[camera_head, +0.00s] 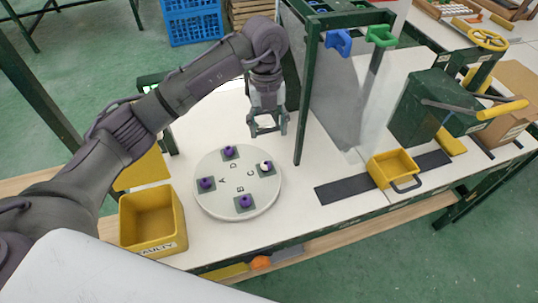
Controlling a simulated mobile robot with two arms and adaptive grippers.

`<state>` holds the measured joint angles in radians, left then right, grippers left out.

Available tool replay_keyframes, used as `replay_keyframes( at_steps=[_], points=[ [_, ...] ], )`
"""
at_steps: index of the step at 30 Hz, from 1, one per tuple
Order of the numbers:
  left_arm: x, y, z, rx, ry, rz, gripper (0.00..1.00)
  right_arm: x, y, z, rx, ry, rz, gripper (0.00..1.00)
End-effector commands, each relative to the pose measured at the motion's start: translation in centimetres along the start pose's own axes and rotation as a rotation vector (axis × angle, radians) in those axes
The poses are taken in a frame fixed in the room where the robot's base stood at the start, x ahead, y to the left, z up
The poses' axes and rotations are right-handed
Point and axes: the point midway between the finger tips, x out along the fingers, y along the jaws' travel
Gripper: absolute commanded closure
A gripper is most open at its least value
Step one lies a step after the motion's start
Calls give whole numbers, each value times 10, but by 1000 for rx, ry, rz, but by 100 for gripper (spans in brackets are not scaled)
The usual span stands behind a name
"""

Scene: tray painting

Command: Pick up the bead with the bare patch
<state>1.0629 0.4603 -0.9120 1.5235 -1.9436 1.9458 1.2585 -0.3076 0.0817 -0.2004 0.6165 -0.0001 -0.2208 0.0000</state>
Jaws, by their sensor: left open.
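A round white tray (223,207) on the table carries purple beads on dark square pads lettered A, B, C and D. The bead at C (267,167) shows a pale patch on its side. The beads at A (206,183), B (245,201) and D (229,152) look purple all over from here. My left gripper (268,130) points down, open and empty, above and behind the tray, on the far side of the bead at C. My right gripper is out of view.
A yellow bin (151,217) with a partly readable label stands left of the tray. A green post (306,95) rises close to the right of my left gripper. A yellow basket (393,168) sits on a dark strip (340,190) at the right.

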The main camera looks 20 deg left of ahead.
Motion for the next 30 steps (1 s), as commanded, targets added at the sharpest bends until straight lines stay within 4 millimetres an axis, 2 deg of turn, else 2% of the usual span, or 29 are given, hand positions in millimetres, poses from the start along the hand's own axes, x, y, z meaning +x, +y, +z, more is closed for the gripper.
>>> replay_keyframes(
  at_steps=[4,8,12,15,18,20,27,30],
  points=[
    [18,6,1,-12,0,25,40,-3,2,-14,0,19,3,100],
    [45,6,1,-10,2,22,40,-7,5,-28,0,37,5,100],
    [69,6,1,-8,1,19,40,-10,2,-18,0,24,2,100],
    [80,6,2,-9,-1,18,40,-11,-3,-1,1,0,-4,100],
    [85,6,2,-7,-1,18,40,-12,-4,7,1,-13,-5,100],
    [89,7,3,-7,-1,17,40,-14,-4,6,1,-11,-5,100],
    [123,14,9,-7,1,17,40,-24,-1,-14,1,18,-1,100],
    [133,14,9,-7,0,16,40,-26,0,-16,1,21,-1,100]
  ],
)
